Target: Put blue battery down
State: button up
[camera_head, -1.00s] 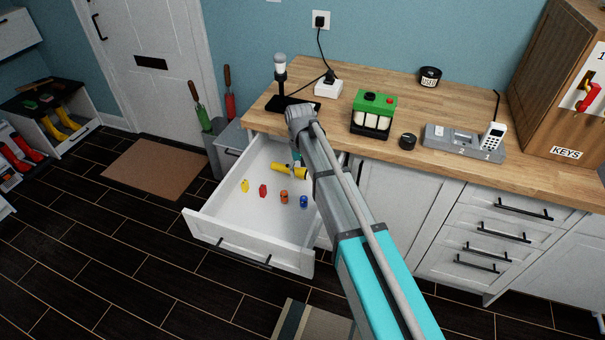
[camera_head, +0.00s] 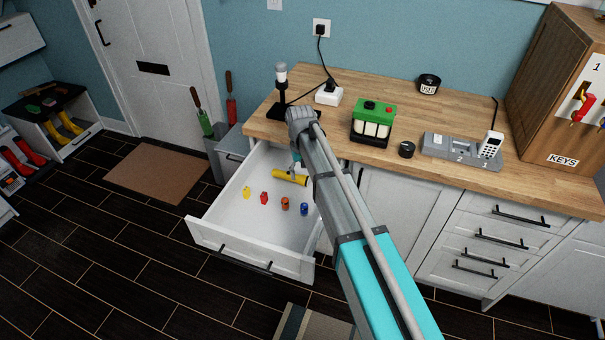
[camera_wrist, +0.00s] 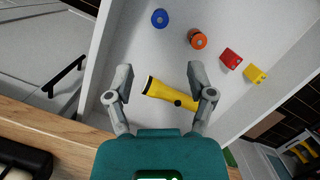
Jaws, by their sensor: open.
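The blue battery (camera_head: 304,208) sits on the floor of the open white drawer (camera_head: 239,249), at the right end of a row of small coloured items. In the wrist view the blue battery (camera_wrist: 160,18) is at the top, beyond my fingertips and apart from them. My gripper (camera_wrist: 159,80) is open, its two fingers on either side of a yellow flashlight (camera_wrist: 170,94). The fingers hold nothing that I can see. In the head view my arm hides most of the gripper; part of it shows over the drawer.
An orange item (camera_head: 285,204), a red item (camera_head: 264,198) and a yellow item (camera_head: 247,192) lie in the same row. A green-topped charger (camera_head: 373,121) and a lamp (camera_head: 281,88) stand on the wooden counter (camera_head: 455,170) behind. The drawer's walls surround the items.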

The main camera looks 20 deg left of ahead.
dwell(0.3)
jog(key=s+d+m+t, duration=0.1)
jog(key=s+d, duration=0.5)
jog(key=d, duration=1.2)
jog(key=s+d+m+t+y, duration=0.1)
jog(key=s+d+m, duration=0.3)
jog(key=d, duration=1.5)
jog(key=shift+s+d+f, duration=0.15)
jog(key=shift+s+f, duration=0.05)
jog(key=shift+s, duration=1.05)
jog(key=shift+c, duration=0.9)
